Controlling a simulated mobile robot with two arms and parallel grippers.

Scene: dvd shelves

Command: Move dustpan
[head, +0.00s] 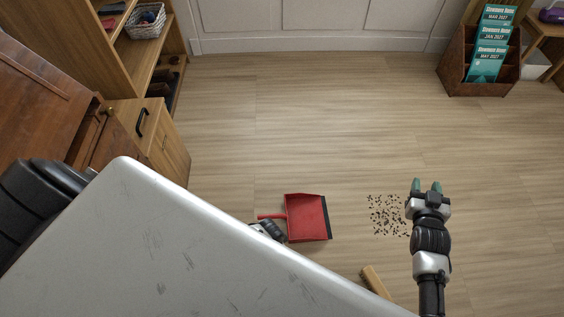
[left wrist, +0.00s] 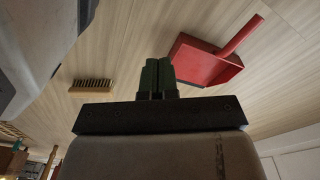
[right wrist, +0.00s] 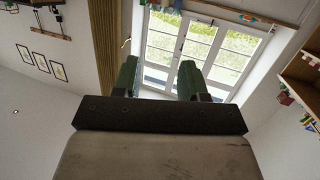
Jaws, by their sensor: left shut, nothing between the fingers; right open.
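A red dustpan (head: 306,217) lies on the wooden floor, its short handle pointing left and its dark lip facing right. It also shows in the left wrist view (left wrist: 205,63), to the right of my left gripper (left wrist: 157,77), whose fingers are together and empty. In the head view the left gripper is dark and partly hidden, just below the dustpan handle; contact cannot be told. My right gripper (head: 426,187) is open and empty, right of the dustpan and beside the dark crumbs. The right wrist view shows its two fingers (right wrist: 158,80) spread apart.
Dark crumbs (head: 388,215) lie scattered right of the dustpan. A wooden brush (head: 375,281) lies below, partly hidden; its bristles show in the left wrist view (left wrist: 92,86). A wooden cabinet (head: 165,143) stands left, a magazine rack (head: 458,78) far right. The middle floor is clear.

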